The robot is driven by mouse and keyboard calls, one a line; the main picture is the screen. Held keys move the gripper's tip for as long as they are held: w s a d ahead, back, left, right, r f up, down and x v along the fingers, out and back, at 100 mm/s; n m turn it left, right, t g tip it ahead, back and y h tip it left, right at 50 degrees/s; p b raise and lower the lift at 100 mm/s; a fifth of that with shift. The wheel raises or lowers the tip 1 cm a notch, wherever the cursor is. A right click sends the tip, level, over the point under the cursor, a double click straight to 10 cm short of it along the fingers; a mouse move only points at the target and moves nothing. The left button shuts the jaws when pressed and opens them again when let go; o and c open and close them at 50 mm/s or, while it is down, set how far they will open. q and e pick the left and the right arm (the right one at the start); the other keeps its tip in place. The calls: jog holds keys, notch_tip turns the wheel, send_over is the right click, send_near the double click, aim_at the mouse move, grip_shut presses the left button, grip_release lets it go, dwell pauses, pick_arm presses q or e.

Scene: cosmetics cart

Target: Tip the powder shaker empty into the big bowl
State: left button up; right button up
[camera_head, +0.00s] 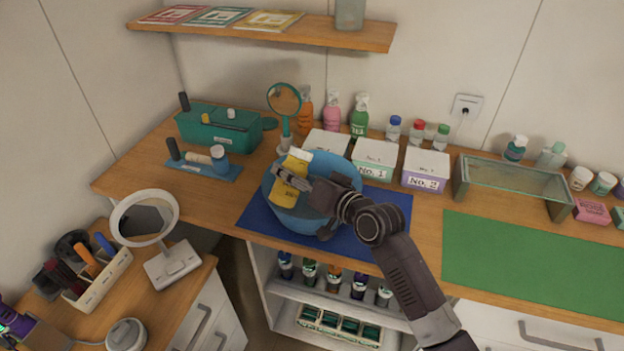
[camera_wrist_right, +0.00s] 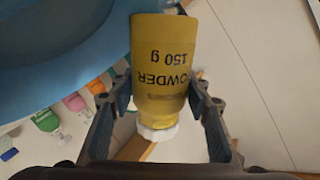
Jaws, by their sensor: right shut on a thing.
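The powder shaker (camera_head: 288,188) is a yellow bottle with a white cap, and it also shows in the right wrist view (camera_wrist_right: 162,65) with its "POWDER 150 g" print upside down. My right gripper (camera_head: 297,186) is shut on it, with one finger on each side of the bottle. In the head view the shaker is slightly tilted, cap end up, over the left part of the big blue bowl (camera_head: 340,165). The bowl stands on a blue mat (camera_head: 388,208) and also fills the upper left of the wrist view (camera_wrist_right: 60,35). The bowl's inside is mostly hidden. My left gripper is not seen.
White boxes, including No. 1 (camera_head: 375,158) and No. 2 (camera_head: 425,169), stand behind and right of the bowl. A hand mirror (camera_head: 285,101) and several bottles stand at the back. A green mat (camera_head: 530,265) lies clear at right.

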jog(key=shift+w+m, duration=0.1)
jog(key=shift+m, duration=0.2)
jog(key=shift+r+m+g+p, duration=0.5)
jog(key=shift+m+p, duration=0.2)
jog(key=shift+p, duration=0.4)
jog(key=shift+f, duration=0.4)
jog(key=shift+f+m+g+y, duration=0.3)
jog(key=shift+f+m+g, duration=0.35)
jog(key=shift+m, duration=0.45)
jog(key=shift+w+d+f+m+g+b, duration=0.35)
jog(key=shift+w+d+m, duration=0.2)
jog(key=shift+w+m, duration=0.2)
jog(key=shift+f+y, duration=0.1)
jog(key=shift+y, duration=0.2)
jog(key=shift+w+f+m+g, duration=0.1)
jog(key=shift+f+m+g, duration=0.2)
jog(key=shift+m, duration=0.25)
jog(key=shift+w+d+r+m+g+y+p, duration=0.2)
jog(key=shift+r+m+g+y+p, duration=0.1)
jog(key=shift+m+p, duration=0.45)
jog(key=shift+c, duration=0.2)
jog(key=shift+w+d+r+m+g+y+p, duration=0.2)
jog(key=shift+r+m+g+y+p, duration=0.1)
jog(key=shift+m, duration=0.25)
